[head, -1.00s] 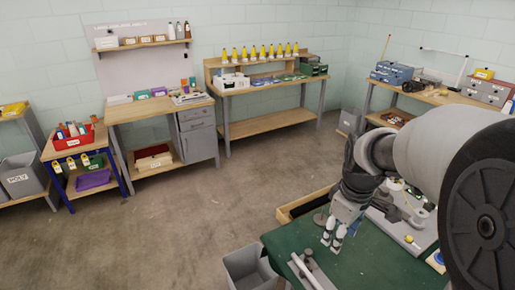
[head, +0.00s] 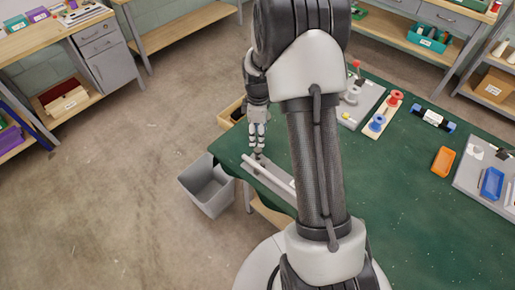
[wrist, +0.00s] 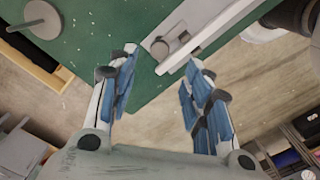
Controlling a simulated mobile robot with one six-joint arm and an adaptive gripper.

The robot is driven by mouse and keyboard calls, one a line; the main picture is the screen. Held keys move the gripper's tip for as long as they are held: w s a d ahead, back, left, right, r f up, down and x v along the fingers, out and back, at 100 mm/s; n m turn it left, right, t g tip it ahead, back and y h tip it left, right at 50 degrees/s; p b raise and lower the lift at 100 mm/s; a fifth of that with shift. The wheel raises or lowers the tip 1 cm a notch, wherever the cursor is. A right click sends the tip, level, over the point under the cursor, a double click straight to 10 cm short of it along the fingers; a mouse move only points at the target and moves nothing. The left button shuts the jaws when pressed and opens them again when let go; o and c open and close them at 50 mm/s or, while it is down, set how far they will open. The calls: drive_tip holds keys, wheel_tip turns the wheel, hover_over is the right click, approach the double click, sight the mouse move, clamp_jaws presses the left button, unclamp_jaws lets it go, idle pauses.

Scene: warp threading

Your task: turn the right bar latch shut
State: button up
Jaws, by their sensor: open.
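A pale bar (head: 266,176) lies along the near left edge of the green table. At its far end is a small grey latch plate with a round knob (wrist: 172,43), seen in the wrist view beside the pale bar (wrist: 215,38). I cannot tell from these views how far the latch is turned. My gripper (head: 258,143) points down over the table corner by the bar's end. In the wrist view my gripper (wrist: 161,60) is open and empty, blue pads apart, with the latch plate just beyond and between its fingertips. Contact is not visible.
The green table (head: 400,220) holds red and blue spools (head: 385,108), an orange tray (head: 443,161) and a blue tray (head: 491,184) to the right. A grey bin (head: 208,187) stands on the floor at left. A round disc with a post (wrist: 42,20) lies near the latch.

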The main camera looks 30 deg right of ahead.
sight(258, 149)
wheel_tip(258, 149, down, 8)
drive_tip(key=shift+f+b, duration=0.1)
drive_tip(key=shift+b, duration=0.8)
clamp_jaws()
